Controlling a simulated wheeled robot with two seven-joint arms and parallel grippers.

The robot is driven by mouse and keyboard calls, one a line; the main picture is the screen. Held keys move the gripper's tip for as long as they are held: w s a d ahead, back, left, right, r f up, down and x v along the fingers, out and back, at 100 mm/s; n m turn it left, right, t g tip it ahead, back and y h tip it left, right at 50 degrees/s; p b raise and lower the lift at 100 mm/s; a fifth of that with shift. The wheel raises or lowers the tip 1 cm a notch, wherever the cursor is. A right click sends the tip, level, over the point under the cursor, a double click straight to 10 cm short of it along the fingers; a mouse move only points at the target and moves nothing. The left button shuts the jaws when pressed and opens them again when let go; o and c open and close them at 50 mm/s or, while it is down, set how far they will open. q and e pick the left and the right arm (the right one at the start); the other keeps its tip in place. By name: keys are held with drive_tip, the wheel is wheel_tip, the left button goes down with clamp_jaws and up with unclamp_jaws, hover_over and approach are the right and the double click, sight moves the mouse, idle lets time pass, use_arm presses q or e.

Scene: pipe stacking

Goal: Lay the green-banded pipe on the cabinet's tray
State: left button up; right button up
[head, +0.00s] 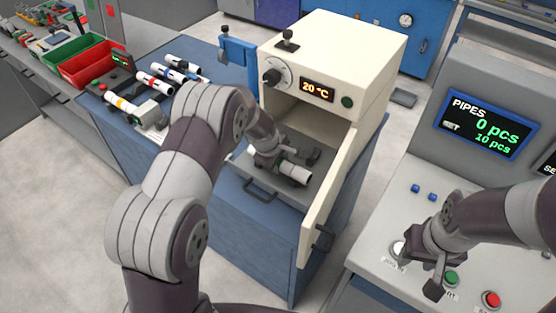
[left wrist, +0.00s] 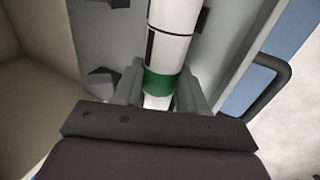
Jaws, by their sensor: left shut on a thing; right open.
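The green-banded pipe (head: 296,173) is white and lies low over the cabinet's grey tray (head: 238,163), its end pointing toward the open door. I cannot tell whether it touches the tray. My left gripper (head: 277,160) is shut on it. In the left wrist view the pipe (left wrist: 174,40) runs away between the fingers of the left gripper (left wrist: 160,90), with its green band close to them. The tray (left wrist: 228,50) lies behind it with dark blocks on it. My right gripper (head: 428,262) is open and empty above the control panel, near a white button.
The cream cabinet (head: 375,52) has its door (head: 328,195) open at the right of the tray. Its display reads 20 °C. Several other pipes (head: 155,82) lie on the blue bench at the left. Red (head: 88,68) and green bins stand behind them. The panel's screen (head: 487,122) reads 0 pcs.

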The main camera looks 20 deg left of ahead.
use_arm(q)
drive_tip(key=shift+f, duration=0.1)
drive_tip(key=o, duration=1.2)
drive_tip(key=v, duration=1.2)
drive_tip(key=shift+s+a+r, duration=0.1)
drive_tip(key=shift+r, duration=0.25)
drive_tip(key=s+m+g, duration=0.1)
drive_tip(key=s+m, duration=0.3)
drive_tip(key=s, duration=0.3)
drive_tip(key=s+f+m+y, duration=0.1)
drive_tip(key=s+m, duration=0.4)
drive_tip(key=s, duration=0.2)
drive_tip(key=s+m+g, duration=0.1)
drive_tip(key=s+m, duration=0.4)
drive_tip(key=s, duration=0.2)
drive_tip(key=shift+s+a+f+g, duration=0.15)
drive_tip(key=shift+a+g, duration=0.05)
drive_tip(key=shift+g, duration=0.1)
